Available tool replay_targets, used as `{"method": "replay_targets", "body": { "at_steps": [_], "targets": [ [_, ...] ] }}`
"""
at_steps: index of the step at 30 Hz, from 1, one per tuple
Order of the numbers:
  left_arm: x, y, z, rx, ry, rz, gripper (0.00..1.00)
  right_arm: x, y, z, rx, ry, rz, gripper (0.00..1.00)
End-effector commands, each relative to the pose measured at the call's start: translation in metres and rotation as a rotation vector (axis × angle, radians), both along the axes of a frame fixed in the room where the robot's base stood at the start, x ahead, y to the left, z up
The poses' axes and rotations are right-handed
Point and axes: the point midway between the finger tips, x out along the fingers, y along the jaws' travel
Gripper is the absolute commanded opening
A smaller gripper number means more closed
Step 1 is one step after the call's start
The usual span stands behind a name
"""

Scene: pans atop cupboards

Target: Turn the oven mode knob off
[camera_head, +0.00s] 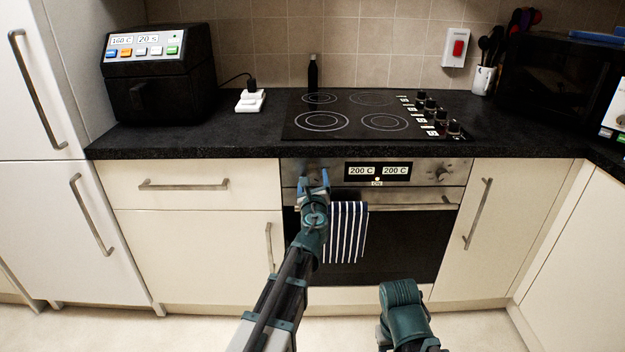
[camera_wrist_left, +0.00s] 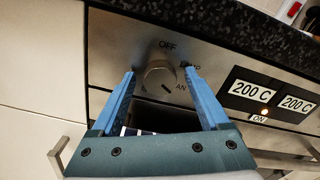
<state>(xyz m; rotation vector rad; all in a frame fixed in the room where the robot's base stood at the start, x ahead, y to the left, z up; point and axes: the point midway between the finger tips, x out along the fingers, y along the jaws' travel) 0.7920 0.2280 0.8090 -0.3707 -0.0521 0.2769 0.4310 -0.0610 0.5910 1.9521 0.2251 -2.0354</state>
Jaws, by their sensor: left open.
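The oven mode knob (camera_wrist_left: 160,72) is a round silver knob on the oven's steel panel, with "OFF" printed above it and partly hidden labels to its right. Where it points is not clear; a dark mark shows near its lower right edge. My left gripper (camera_head: 313,180) is in front of the panel's left end. In the wrist view my left gripper (camera_wrist_left: 159,76) is open, with one blue finger on either side of the knob. Whether the fingers touch it cannot be told. The display (camera_head: 378,171) reads 200 C twice, with "ON" lit below.
A striped towel (camera_head: 345,232) hangs from the oven handle (camera_head: 410,206) just below my left gripper. Another knob (camera_head: 440,172) is at the panel's right. The black worktop (camera_head: 200,141) overhangs above. My right arm is low at the front; its gripper is out of view.

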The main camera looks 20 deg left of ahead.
Motion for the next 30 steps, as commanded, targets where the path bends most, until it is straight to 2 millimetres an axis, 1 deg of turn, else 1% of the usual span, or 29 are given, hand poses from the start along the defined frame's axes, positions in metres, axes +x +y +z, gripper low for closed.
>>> {"method": "replay_targets", "body": {
  "at_steps": [4,5,9,11,12,14,15,17,18,26,30],
  "targets": [
    [-0.0005,0.0,0.0001,0.0,0.0,0.0,0.79,0.0,0.0,0.0,0.0,0.0,0.0,0.5],
    [-0.0005,0.0,0.0001,0.0,0.0,0.0,0.75,0.0,0.0,0.0,0.0,0.0,0.0,0.5],
    [-0.0006,0.0,0.0001,0.0,0.0,0.0,0.5,0.0,0.0,0.0,0.0,0.0,0.0,0.5],
    [-0.0006,-0.0001,0.0,0.0,0.0,0.0,0.39,0.0,0.0,0.0,0.0,0.0,0.0,0.5],
    [-0.0006,-0.0001,0.0,0.0,0.0,0.0,0.32,0.0,0.0,0.0,0.0,0.0,0.0,0.5],
    [-0.0006,-0.0001,0.0,0.0,0.0,0.0,0.21,0.0,0.0,0.0,0.0,0.0,0.0,0.5],
    [-0.0006,0.0,0.0,0.0,0.0,0.0,0.14,0.0,0.0,0.0,0.0,0.0,0.0,0.5],
    [-0.0006,0.0,0.0,0.0,0.0,0.0,0.03,0.0,0.0,0.0,0.0,0.0,0.0,0.5],
    [-0.0007,0.0,0.0,0.0,0.0,0.0,0.0,0.0,0.0,0.0,0.0,0.0,0.0,0.5],
    [-0.0007,0.0,0.0,-0.026,-0.007,0.0,0.0,0.0,0.0,0.0,0.0,0.0,0.0,0.5],
    [-0.0007,0.0,-0.0001,-0.087,-0.025,0.0,0.0,0.0,0.0,0.0,0.0,0.0,0.0,0.5]
  ]
}}
